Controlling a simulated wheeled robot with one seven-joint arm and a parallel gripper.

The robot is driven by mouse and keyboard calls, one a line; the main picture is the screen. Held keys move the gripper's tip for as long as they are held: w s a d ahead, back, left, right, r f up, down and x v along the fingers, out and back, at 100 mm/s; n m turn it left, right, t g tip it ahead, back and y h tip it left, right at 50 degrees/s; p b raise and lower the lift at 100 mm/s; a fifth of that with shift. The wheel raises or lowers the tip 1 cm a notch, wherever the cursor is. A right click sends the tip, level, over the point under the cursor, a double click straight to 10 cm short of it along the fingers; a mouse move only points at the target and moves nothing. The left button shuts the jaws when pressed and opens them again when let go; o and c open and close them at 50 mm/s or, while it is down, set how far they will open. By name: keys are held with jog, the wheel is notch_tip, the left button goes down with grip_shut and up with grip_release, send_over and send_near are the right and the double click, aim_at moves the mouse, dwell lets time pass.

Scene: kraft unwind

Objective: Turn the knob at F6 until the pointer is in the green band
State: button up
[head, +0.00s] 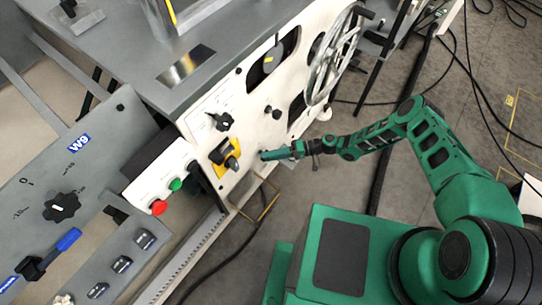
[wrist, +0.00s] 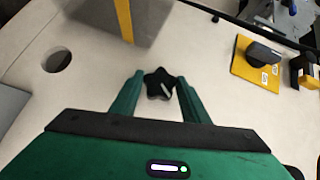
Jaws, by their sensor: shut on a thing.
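A black star-shaped knob (wrist: 158,84) with a pale pointer line stands on the cream panel in the wrist view. My gripper (wrist: 159,79) has its two green fingers on either side of the knob, closed on it. In the head view my gripper (head: 265,155) reaches the lower part of the cream machine panel (head: 250,105), and the knob there is hidden by it. The pointer line slants toward the lower right in the wrist view. I cannot make out a green band or an F6 label in either view.
A yellow plate with a black rotary switch (head: 231,162) sits left of my gripper; it also shows in the wrist view (wrist: 241,68). A handwheel (head: 330,55) stands at upper right. Red (head: 158,207) and green (head: 175,184) buttons are at left. Cables cross the floor.

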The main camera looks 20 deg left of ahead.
jog(key=shift+w+d+f, duration=0.1)
jog(key=shift+w+f, duration=0.1)
dwell(0.4)
jog(key=o, duration=1)
jog(key=shift+c, duration=0.2)
jog(key=shift+o, duration=0.5)
jog(key=shift+r, duration=0.1)
jog(key=v, duration=1)
jog(key=shift+w+d, duration=0.15)
jog(key=shift+d, duration=0.2)
